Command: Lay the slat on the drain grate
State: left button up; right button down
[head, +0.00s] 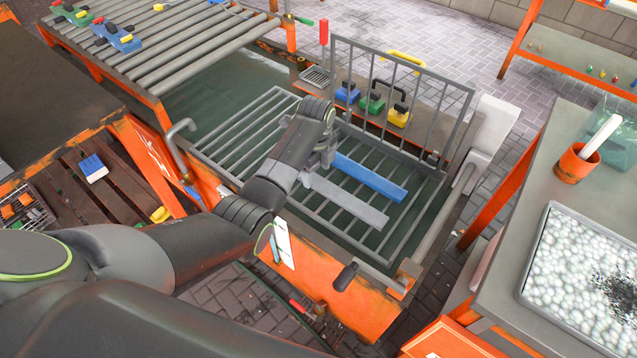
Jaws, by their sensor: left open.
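The grate sits over a dark green basin in an orange frame. My left gripper (318,165) is at the left ends of the two slats, low over the grate. It is open; its wrist hides part of the grate, and I cannot tell whether its fingers touch either slat. My right gripper is not in view.
An upright wire rack (440,100) stands behind the grate, with blue, green and yellow blocks (398,115) on a ledge. A roller conveyor (190,45) is at upper left. A table with a tray of white pellets (580,275) and an orange cup (576,165) is at right.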

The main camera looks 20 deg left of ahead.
aim_at(318, 184)
pick_arm(q)
jog(key=shift+f, duration=1.5)
jog(key=shift+c, duration=0.4)
